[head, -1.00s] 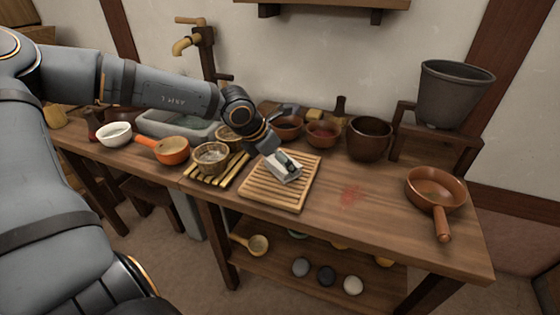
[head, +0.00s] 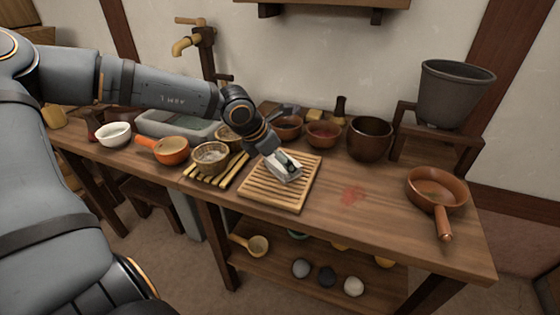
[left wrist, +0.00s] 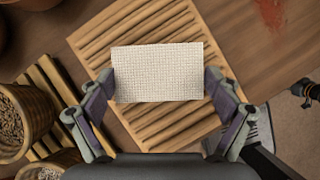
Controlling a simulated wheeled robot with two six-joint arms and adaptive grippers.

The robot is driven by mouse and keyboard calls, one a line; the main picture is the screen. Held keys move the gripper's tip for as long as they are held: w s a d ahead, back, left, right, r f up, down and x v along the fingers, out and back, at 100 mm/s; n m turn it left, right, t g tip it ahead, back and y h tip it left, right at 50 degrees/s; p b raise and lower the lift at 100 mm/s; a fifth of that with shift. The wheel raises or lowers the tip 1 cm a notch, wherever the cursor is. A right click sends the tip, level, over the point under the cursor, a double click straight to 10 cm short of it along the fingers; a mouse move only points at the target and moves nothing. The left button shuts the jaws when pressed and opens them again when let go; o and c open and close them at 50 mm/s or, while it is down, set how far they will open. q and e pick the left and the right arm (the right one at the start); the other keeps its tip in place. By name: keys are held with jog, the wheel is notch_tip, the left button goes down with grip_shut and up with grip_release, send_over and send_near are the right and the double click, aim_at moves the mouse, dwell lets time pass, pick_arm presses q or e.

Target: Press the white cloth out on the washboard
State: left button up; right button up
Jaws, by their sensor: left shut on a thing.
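The white cloth (left wrist: 158,72) is a folded rectangle with a woven texture. It is between the fingers of my left gripper (left wrist: 159,95), which is shut on it. In the head view the left gripper (head: 286,168) and cloth (head: 287,179) are over the washboard (head: 268,194), a ribbed wooden board on the table. The washboard also shows beneath the cloth in the left wrist view (left wrist: 165,131). I cannot tell whether the cloth touches the ridges. My right gripper is not in view.
Baskets on a slatted rack (head: 212,178) stand left of the washboard. Brown bowls (head: 323,135) and a dark pot (head: 369,139) stand behind it. A red stain (head: 352,194) marks the bare table to its right. A brown pan (head: 436,188) sits farther right.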

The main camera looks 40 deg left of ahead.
pick_arm(q)
jog(key=shift+s+d+f, duration=0.1)
jog(key=shift+s+f, duration=0.1)
jog(key=shift+f, duration=0.05)
jog(key=shift+w+r+p, duration=0.2)
jog(key=shift+r+p, duration=1.95)
jog(key=shift+r, duration=1.55)
